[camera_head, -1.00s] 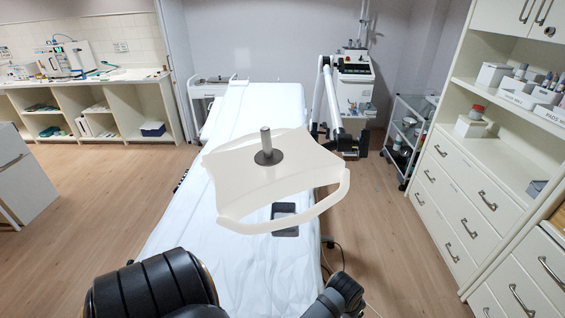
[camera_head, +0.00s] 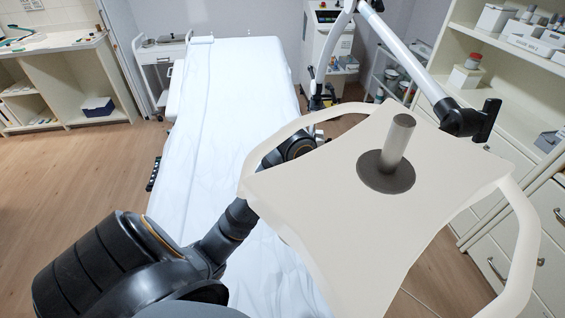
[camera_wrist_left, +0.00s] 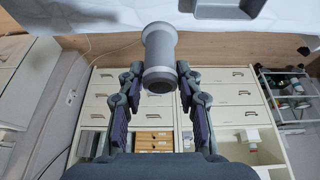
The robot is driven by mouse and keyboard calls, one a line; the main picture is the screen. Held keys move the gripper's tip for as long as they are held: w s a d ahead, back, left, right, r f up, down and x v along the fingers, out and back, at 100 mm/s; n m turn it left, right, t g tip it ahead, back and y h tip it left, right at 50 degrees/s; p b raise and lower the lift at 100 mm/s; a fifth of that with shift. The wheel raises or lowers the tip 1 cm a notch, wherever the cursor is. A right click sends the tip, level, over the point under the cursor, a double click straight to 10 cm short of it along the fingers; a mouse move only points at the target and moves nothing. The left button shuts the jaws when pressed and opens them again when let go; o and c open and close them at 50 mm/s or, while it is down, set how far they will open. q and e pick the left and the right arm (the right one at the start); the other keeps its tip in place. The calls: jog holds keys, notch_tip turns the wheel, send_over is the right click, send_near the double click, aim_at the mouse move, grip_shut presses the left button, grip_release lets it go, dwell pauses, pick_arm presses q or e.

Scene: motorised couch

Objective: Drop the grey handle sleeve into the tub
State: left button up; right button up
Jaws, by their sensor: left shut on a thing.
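The grey handle sleeve (camera_wrist_left: 158,52), a short spool shape with flared ends, is between the fingers of my left gripper (camera_wrist_left: 159,72) in the left wrist view. The gripper is shut on it. A grey open-topped tray (camera_wrist_left: 225,9), which looks like the tub, lies on the white couch sheet at the top of that view, cut by the frame edge, apart from the sleeve. In the head view the lamp head hides my left gripper, the sleeve and the tray. My right gripper is not in view.
A pale lamp head (camera_head: 330,215) with side handles and a bare grey stem (camera_head: 398,145) fills the right foreground, close to my left arm. Its support arm (camera_head: 415,65) comes from behind. The couch (camera_head: 235,90) is clear toward the back. Drawer cabinets (camera_head: 500,200) stand at right.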

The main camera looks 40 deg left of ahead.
pick_arm(q)
jog(key=shift+d+r, duration=0.2)
jog(key=shift+d, duration=0.45)
jog(key=shift+w+a+f+b, duration=0.3)
jog(key=shift+w+a+f, duration=0.05)
jog(key=w+a+f+p, duration=0.1)
jog(key=w+a+f, duration=0.1)
jog(key=a+f, duration=0.1)
jog(key=w+a+f+p, duration=0.1)
jog(key=w+a+f, duration=0.1)
jog(key=a+f, duration=0.2)
jog(key=w+a+f+p, duration=0.1)
jog(key=w+a+f, duration=0.1)
jog(key=a+f, duration=0.2)
jog(key=shift+w+f, duration=0.4)
jog(key=shift+f, duration=0.3)
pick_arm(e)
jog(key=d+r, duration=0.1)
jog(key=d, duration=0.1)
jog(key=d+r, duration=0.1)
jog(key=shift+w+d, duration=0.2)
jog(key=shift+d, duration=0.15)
pick_arm(q)
jog(key=shift+f, duration=0.55)
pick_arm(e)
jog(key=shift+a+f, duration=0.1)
